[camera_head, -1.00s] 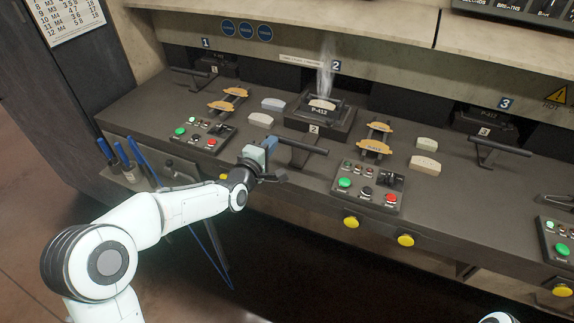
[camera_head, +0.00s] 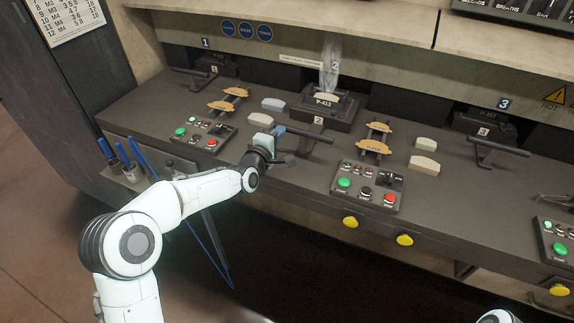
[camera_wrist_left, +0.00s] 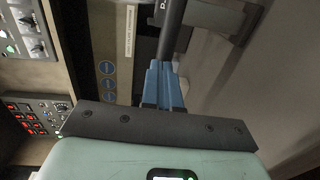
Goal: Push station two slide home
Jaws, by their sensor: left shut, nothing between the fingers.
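The station two slide is a dark block marked P-412 (camera_head: 325,104) with a pale brake shoe (camera_head: 327,97) on top, in front of the bay under label 2 (camera_head: 335,66). Its dark crossbar handle (camera_head: 312,134) sticks out toward me. My left gripper (camera_head: 277,132) is shut and empty, its blue fingertips against or very close to the left part of the handle. In the left wrist view, the shut blue fingers (camera_wrist_left: 164,85) meet the end of a dark bar (camera_wrist_left: 173,35); exact contact is hard to tell. My right gripper is out of view.
A button panel (camera_head: 368,186) stands right of the handle and another (camera_head: 207,134) to the left. Pale shoes (camera_head: 261,119) and tan shoes on a rack (camera_head: 374,148) lie nearby. The station three handle (camera_head: 498,146) is farther right. Vapour rises above the slide.

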